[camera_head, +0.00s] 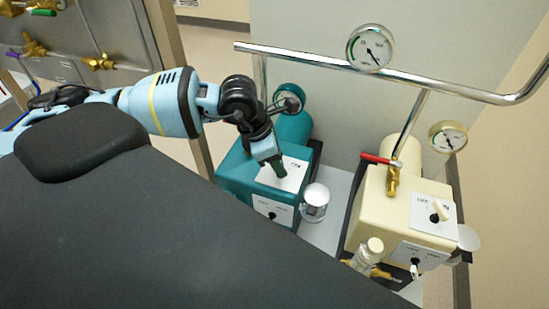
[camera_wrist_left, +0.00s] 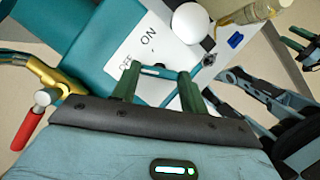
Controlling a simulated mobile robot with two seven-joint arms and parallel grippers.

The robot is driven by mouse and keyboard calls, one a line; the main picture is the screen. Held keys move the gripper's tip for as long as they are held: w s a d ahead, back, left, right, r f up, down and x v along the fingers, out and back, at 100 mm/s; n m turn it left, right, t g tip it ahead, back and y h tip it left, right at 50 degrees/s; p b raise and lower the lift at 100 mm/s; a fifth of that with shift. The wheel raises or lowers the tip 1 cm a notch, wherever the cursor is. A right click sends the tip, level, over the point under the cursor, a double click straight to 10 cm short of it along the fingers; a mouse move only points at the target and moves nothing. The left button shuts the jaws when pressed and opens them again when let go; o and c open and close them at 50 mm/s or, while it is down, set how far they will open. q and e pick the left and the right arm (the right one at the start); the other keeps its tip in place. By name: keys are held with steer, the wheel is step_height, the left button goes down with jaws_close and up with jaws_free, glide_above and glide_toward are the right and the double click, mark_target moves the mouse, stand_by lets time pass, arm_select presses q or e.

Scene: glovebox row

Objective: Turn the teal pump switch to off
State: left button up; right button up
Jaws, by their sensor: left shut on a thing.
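The teal pump (camera_head: 238,172) stands left of centre in the head view, with a white switch plate (camera_head: 292,178) on top. In the left wrist view the plate (camera_wrist_left: 142,28) shows the words OFF and ON. My left gripper (camera_head: 279,168) comes down onto this plate. Its green fingers (camera_wrist_left: 158,82) stand on either side of the teal pump's switch, and it is shut on the switch. The fingers hide most of the switch, so I cannot tell which word it points to.
A cream pump (camera_head: 375,208) with its own ON/OFF plate (camera_head: 433,215) and a red-handled brass valve (camera_head: 392,178) stands to the right. A steel rail (camera_head: 300,57) with a gauge (camera_head: 370,47) runs above both. A clear round jar (camera_head: 314,203) sits beside the teal pump.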

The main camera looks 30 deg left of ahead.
stand_by(0.5)
arm_select(q)
steer(key=o, duration=1)
steer(key=shift+r, duration=0.15)
steer(key=shift+s+a+r, duration=0.1)
steer(key=shift+a+r, duration=0.05)
steer(key=shift+r, duration=0.15)
steer(key=v, duration=0.7)
steer(key=shift+f, duration=0.1)
